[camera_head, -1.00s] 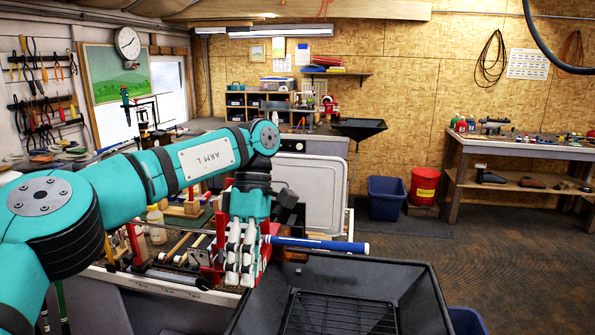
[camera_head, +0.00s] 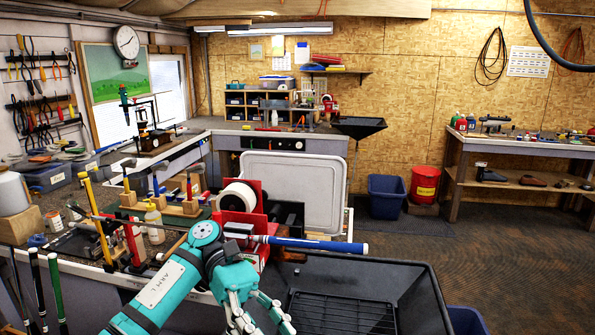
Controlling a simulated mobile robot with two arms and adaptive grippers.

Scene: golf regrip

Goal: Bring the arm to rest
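My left arm, teal and labelled ARM L, reaches in from the bottom edge. Its gripper (camera_head: 264,322) points down at the bottom centre, in front of the bench and left of the black tray. Its silver fingers are spread apart and nothing shows between them. The fingertips are near the picture's lower edge. A golf club with a blue grip (camera_head: 318,244) lies level at the red vise (camera_head: 242,205), its grip sticking out to the right over the black tray. The gripper is below the club and apart from it. My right gripper is not in view.
The black tray (camera_head: 420,300) with a wire rack stands right of my arm. Several upright clubs (camera_head: 56,290) stand at lower left. Open floor (camera_head: 500,245) lies to the right.

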